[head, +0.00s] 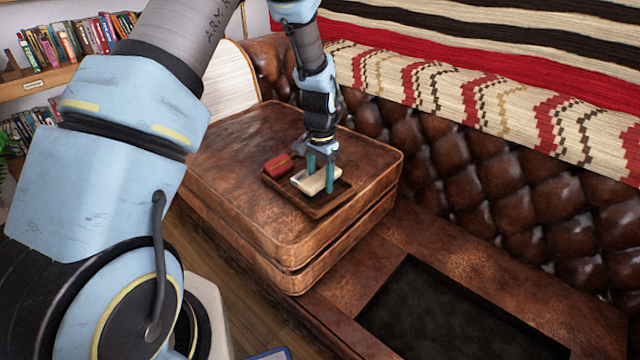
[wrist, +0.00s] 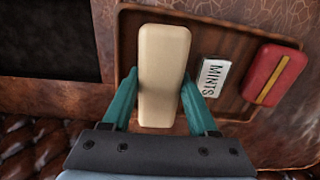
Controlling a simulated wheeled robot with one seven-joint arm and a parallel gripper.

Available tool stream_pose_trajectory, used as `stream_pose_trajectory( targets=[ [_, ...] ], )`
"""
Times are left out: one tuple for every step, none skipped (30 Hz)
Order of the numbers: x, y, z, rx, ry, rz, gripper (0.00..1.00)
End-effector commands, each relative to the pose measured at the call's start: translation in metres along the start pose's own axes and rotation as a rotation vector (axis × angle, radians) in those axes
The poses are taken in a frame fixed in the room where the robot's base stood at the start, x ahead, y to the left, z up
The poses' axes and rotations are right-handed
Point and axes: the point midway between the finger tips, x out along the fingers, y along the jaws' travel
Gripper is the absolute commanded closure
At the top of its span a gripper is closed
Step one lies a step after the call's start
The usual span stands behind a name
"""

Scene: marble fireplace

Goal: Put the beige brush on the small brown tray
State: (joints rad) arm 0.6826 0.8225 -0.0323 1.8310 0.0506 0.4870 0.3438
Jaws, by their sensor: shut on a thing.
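The beige brush (wrist: 163,75) is a pale rounded block between the two teal fingers of my gripper (wrist: 160,105) in the wrist view. In the head view my gripper (head: 321,178) points down and is shut on the brush (head: 312,181). The brush is over the small brown tray (head: 318,207), which lies on the stacked leather cushions. In the wrist view the brush covers the left part of the tray (wrist: 228,103). I cannot tell whether its underside touches the tray floor.
A white mints tin (wrist: 212,75) and a red box with a yellow band (wrist: 274,74) lie in the tray beside the brush. The leather cushions (head: 240,160) stand against the tufted sofa back (head: 490,200). A dark sunken panel (head: 430,320) is at the front right.

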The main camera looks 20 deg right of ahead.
Motion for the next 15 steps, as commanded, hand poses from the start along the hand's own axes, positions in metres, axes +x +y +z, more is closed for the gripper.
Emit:
stream_pose_trajectory(
  targets=[
    [0.009, 0.000, 0.001, 0.000, -0.003, 0.001, 1.00],
    [0.013, 0.000, 0.001, 0.000, -0.002, 0.001, 1.00],
    [0.016, 0.000, 0.000, 0.000, -0.001, 0.001, 1.00],
    [0.017, 0.000, 0.000, 0.000, -0.001, 0.000, 1.00],
    [0.017, 0.000, 0.000, 0.000, 0.000, 0.000, 1.00],
    [0.017, 0.000, 0.000, 0.000, 0.001, 0.000, 1.00],
    [0.017, 0.000, 0.000, 0.000, 0.001, 0.000, 1.00],
    [0.017, 0.000, 0.000, 0.000, 0.001, 0.000, 1.00],
    [0.017, 0.000, 0.000, 0.000, 0.000, 0.000, 1.00],
    [0.017, 0.000, 0.000, 0.000, 0.000, 0.000, 1.00],
    [0.017, 0.000, 0.000, 0.000, 0.000, 0.000, 1.00],
    [0.018, 0.000, 0.000, 0.000, 0.000, 0.000, 1.00],
    [0.019, 0.000, 0.000, 0.000, 0.000, 0.000, 1.00],
    [0.020, 0.000, 0.000, 0.000, 0.000, 0.000, 1.00],
    [0.021, 0.000, 0.000, 0.000, 0.000, 0.000, 0.40]
  ],
)
